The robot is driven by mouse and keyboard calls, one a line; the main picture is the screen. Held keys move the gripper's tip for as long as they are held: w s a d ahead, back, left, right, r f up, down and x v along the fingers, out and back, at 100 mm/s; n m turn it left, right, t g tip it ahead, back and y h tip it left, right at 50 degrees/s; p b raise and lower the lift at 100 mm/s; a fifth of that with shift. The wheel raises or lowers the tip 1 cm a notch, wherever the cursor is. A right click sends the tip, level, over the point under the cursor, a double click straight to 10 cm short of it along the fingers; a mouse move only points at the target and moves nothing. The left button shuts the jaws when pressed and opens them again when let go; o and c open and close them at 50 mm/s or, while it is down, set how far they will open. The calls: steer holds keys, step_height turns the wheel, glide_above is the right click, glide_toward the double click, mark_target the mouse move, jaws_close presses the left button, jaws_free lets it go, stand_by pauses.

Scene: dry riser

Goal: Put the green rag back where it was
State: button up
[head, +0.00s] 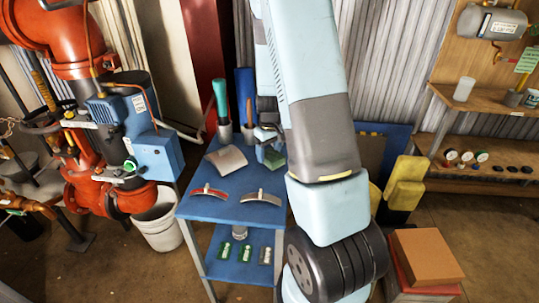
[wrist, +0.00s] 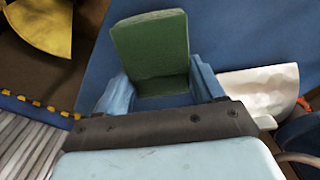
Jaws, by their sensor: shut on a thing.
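The green rag (wrist: 150,48) is between the two blue fingers of my gripper (wrist: 162,86) in the wrist view. It looks like a stiff folded pad and sticks out beyond the fingertips. In the head view the rag (head: 273,158) hangs under my gripper (head: 267,138), over the back right of the blue cart's top shelf (head: 235,212). My gripper is shut on it. My arm hides part of the cart's right side. I cannot tell whether the rag touches the shelf.
A pale curved sheet (head: 227,158) lies left of the rag. A red-edged curved piece (head: 208,191) and a grey one (head: 262,197) lie at the shelf's front. Green and blue rolls (head: 221,100) stand upright behind. Red pipework (head: 85,100) stands left.

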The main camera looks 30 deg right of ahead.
mark_target(269, 154)
steer(key=shift+f, duration=0.6)
steer(key=o, duration=1.1)
steer(key=shift+o, duration=0.2)
step_height(269, 154, up, 12)
steer(key=s+a+r+m+t, duration=0.1)
steer(key=s+a+r, duration=0.35)
steer(key=r, duration=0.25)
steer(key=s+a+r+t, duration=0.2)
steer(key=s+a+r, duration=0.1)
steer(key=s+r, duration=0.3)
steer(key=s+a+r+t, duration=0.1)
steer(key=s+a+r, duration=0.1)
steer(key=s+r, duration=0.2)
steer(key=s+a+r+m+t, duration=0.1)
steer(key=s+r, duration=0.3)
steer(key=s, duration=0.5)
steer(key=shift+s+a+r, duration=0.35)
steer(key=shift+a+r, duration=0.05)
steer(key=shift+a, duration=0.45)
